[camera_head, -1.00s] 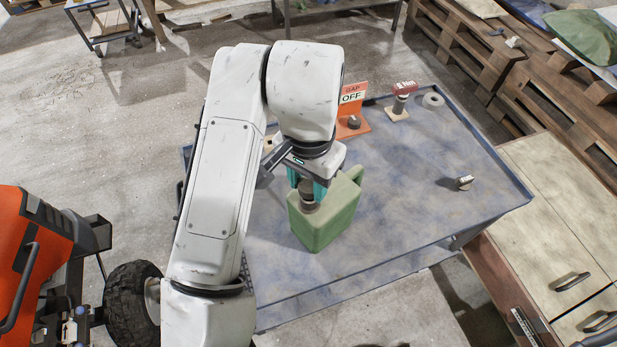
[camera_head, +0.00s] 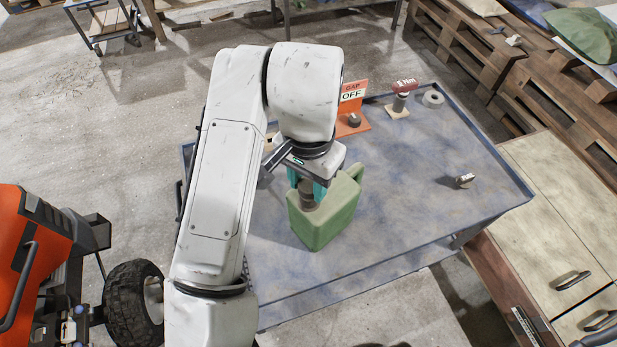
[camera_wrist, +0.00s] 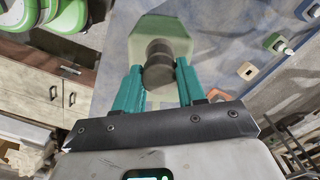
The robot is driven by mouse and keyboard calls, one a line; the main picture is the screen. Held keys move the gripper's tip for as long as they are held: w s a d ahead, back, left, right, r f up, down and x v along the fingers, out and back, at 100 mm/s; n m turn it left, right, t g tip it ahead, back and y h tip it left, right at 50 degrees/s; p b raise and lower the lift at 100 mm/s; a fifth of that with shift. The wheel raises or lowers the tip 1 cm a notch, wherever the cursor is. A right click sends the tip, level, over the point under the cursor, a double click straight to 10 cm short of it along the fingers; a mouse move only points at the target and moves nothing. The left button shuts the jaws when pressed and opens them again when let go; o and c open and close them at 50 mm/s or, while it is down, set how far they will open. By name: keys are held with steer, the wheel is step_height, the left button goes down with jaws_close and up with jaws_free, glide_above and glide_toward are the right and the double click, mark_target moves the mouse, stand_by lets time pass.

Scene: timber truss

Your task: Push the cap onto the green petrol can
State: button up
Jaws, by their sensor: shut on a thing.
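The green petrol can (camera_head: 330,220) stands upright on the blue table top, below my gripper; it also shows in the wrist view (camera_wrist: 160,30). My gripper (camera_head: 308,192) points down over the can's near left top. Its teal fingers (camera_wrist: 158,82) are shut on a dark, round cap (camera_wrist: 159,66) between them. The cap also shows in the head view (camera_head: 308,200), right at the top of the can where the neck is.
The blue table (camera_head: 430,205) has a raised edge. An orange stand with a "CAP OFF" sign (camera_head: 352,97), a red-labelled block (camera_head: 403,90), a tape roll (camera_head: 433,98) and a small block (camera_head: 465,181) stand on it. The table's right side is mostly clear.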

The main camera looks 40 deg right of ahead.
steer(key=shift+f+b, duration=0.4)
steer(key=shift+f, duration=0.15)
steer(key=o, duration=1.1)
steer(key=shift+r, duration=0.1)
steer(key=shift+o, duration=0.2)
steer(key=shift+r+p, duration=3)
steer(key=shift+r, duration=0.05)
